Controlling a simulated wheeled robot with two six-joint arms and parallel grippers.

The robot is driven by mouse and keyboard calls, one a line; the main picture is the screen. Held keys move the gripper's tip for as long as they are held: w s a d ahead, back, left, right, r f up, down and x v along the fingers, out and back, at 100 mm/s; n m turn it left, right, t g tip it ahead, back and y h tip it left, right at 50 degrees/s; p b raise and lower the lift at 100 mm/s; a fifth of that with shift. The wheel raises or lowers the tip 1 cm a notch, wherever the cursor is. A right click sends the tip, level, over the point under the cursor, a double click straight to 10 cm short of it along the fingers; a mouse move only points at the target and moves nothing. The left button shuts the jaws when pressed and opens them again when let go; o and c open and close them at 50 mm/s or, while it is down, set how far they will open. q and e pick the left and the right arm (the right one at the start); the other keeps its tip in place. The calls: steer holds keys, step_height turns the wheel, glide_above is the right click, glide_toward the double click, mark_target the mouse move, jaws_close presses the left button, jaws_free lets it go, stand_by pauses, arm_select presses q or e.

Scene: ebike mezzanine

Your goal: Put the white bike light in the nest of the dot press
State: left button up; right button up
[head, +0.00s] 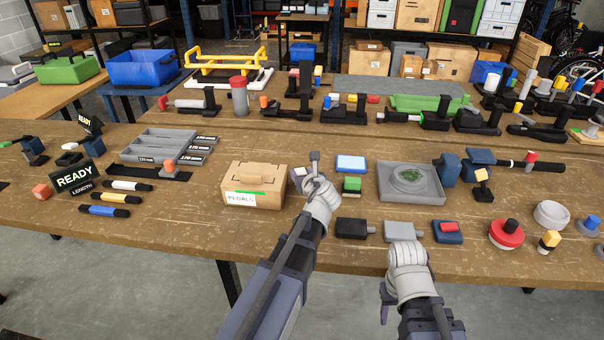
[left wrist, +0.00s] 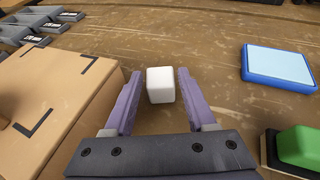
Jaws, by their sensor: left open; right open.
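A small white block, which looks like the white bike light (left wrist: 160,85), sits on the wooden table between and just ahead of my left gripper's fingertips (left wrist: 155,92). In the head view, my left gripper (head: 314,168) is over the table right of the cardboard box, and the pale block (head: 297,173) shows beside it, partly hidden. The left gripper is open, its fingers apart from the block. My right gripper (head: 406,250) is open at the table's front, by a light grey box; its fingers are mostly hidden. I cannot tell which fixture is the dot press.
The pedals cardboard box (head: 255,184) stands close left of my left gripper. A blue-rimmed pad (head: 351,163) and a green block on a dark base (head: 352,185) lie to its right. A grey tray (head: 430,193) and dark box (head: 352,228) are nearby.

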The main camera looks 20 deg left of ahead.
arm_select(q)
steer(key=shift+r, duration=0.3)
steer(key=p+v, duration=0.4)
steer(key=v, duration=0.6)
steer(key=shift+s+d, duration=0.15)
steer(key=shift+s, duration=0.15)
steer(key=shift+s+d+r+p, duration=0.2)
steer(key=shift+s+d+p, duration=0.1)
steer(key=shift+s+d, duration=0.15)
steer(key=shift+c, duration=0.3)
arm_select(e)
steer(key=shift+r, duration=2.4)
